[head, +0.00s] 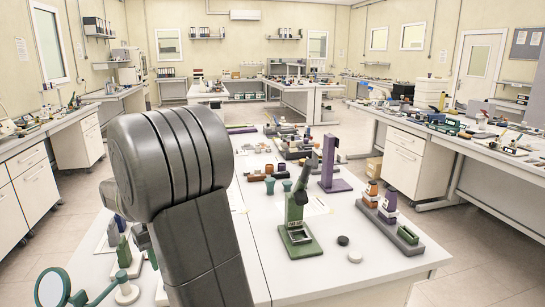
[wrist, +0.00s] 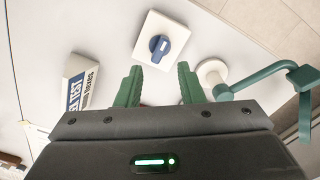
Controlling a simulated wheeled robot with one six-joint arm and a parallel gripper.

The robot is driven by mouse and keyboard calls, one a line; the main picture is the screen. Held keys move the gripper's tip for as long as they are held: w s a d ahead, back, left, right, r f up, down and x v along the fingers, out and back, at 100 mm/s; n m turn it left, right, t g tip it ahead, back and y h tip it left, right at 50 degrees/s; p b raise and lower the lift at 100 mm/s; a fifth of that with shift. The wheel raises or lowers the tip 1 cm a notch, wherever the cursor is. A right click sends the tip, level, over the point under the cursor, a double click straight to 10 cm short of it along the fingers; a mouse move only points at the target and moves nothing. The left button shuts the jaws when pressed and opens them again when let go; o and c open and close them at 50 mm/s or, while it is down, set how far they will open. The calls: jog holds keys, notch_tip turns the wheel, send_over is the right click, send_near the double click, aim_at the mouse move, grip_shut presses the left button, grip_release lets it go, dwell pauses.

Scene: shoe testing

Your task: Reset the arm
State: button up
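My gripper (wrist: 157,88) shows in the wrist view with its two green fingers spread apart and nothing between them. It is over a white work surface. Just beyond the fingertips is a white square block with a blue rotary knob (wrist: 160,47). In the head view my dark grey arm fills the left centre and hides part of the bench. My gripper cannot be made out clearly in the head view.
In the wrist view, a white box with lettering (wrist: 77,82) lies left of the fingers, and a green jointed stand (wrist: 262,75) is at right. In the head view, a green device (head: 297,215), a purple device (head: 332,165) and a grey tray (head: 391,228) stand on the central bench (head: 340,270). The floor (head: 480,255) at right is clear.

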notch_tip(320, 180, up, 7)
dwell(0.3)
